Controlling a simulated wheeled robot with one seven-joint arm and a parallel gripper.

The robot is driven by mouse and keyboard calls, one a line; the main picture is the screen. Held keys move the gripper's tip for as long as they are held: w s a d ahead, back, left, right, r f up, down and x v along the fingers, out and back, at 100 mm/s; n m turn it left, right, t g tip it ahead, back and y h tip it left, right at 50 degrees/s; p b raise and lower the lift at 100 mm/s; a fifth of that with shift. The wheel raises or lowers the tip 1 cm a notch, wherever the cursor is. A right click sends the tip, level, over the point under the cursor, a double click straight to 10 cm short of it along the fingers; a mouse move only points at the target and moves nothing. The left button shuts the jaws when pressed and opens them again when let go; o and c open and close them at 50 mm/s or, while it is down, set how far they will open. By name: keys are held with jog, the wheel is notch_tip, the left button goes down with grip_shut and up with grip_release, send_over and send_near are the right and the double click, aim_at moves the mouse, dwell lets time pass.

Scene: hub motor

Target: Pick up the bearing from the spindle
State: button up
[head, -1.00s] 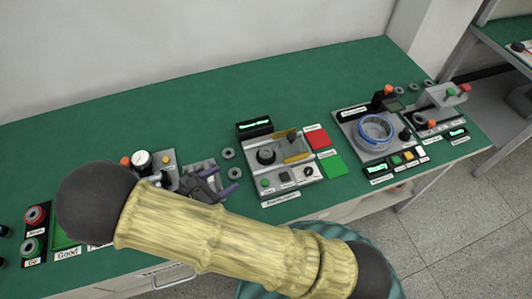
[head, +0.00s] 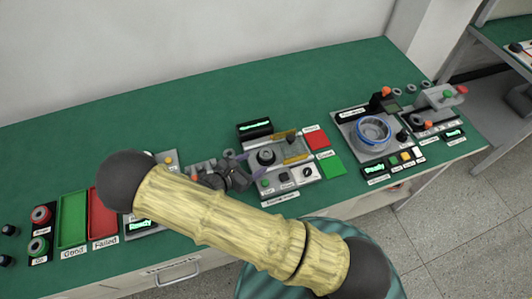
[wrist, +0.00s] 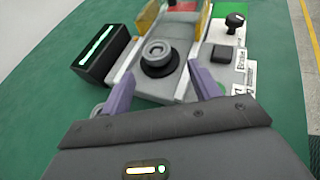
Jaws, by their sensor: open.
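The bearing (wrist: 157,52) is a grey ring on the dark round spindle (wrist: 158,68) of the grey test station (wrist: 180,31). In the head view the spindle (head: 265,157) is small and dark, and I cannot make out the bearing there clearly. My gripper (wrist: 160,70) is open, its two purple fingers reaching toward the station with the spindle and bearing between their lines. The bearing lies ahead of the fingertips, and I see no contact. In the head view my gripper (head: 250,167) is just left of the spindle.
A black display box (wrist: 101,53) stands left of the spindle. Amber guards (head: 293,148) stand behind it, with red (head: 317,137) and green (head: 332,167) pads to the right. A black knob (wrist: 235,20) and dark button (wrist: 224,54) are close to the right finger.

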aim_at(267, 153)
jog(key=w+d, duration=0.1)
jog(key=w+d+p, duration=0.2)
jog(key=shift+w+d+f, duration=0.15)
jog(key=shift+w+f, duration=0.1)
jog(key=shift+f, duration=0.05)
jog(key=shift+w+d+f, duration=0.15)
jog(key=shift+f, duration=0.05)
dwell(0.4)
jog(key=c, duration=1)
jog(key=shift+r, duration=0.15)
notch_tip(267, 153, up, 10)
jog(key=b, duration=0.1)
jog(key=shift+b, duration=0.3)
